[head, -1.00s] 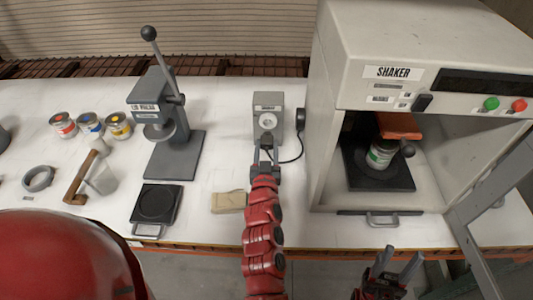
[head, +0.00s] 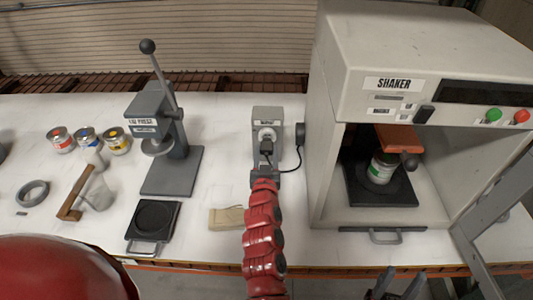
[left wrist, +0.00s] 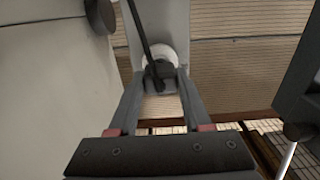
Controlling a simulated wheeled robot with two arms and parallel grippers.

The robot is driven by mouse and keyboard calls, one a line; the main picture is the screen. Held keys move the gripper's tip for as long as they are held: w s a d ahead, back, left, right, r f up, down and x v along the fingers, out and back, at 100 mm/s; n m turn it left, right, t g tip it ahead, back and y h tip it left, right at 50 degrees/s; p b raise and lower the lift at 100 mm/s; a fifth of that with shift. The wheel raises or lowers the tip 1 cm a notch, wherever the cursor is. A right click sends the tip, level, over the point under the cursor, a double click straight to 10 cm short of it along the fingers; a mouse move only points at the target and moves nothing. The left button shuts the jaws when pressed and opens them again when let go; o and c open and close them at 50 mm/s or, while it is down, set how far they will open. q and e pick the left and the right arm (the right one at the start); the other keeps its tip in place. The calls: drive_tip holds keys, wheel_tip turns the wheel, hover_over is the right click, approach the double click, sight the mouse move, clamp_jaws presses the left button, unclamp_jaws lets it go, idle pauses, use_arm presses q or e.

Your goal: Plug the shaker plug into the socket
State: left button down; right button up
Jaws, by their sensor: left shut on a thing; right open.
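The black shaker plug (head: 266,147) is held between the fingertips of my left gripper (head: 265,158), which is shut on it. The plug overlaps the lower edge of the round white socket (head: 267,133) on the upright grey box. In the left wrist view the plug (left wrist: 158,72) sits between the fingers (left wrist: 160,82), in front of the white socket disc (left wrist: 160,52). Whether its pins touch or enter the socket is hidden. Its black cord (head: 299,157) runs right to the shaker (head: 345,100). My right gripper (head: 396,287) is open and empty, low in the head view.
The shaker cabinet stands close right of the socket box, with a can (head: 381,168) inside. A tan block (head: 227,217) lies near my left arm. A lid press (head: 172,150), a black pad (head: 154,219) and several cans stand left. The table between press and box is clear.

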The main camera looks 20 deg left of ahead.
use_arm(q)
drive_tip(key=shift+b+x, duration=0.5)
drive_tip(key=shift+x, duration=0.65)
drive_tip(key=shift+c, duration=1.3)
unclamp_jaws()
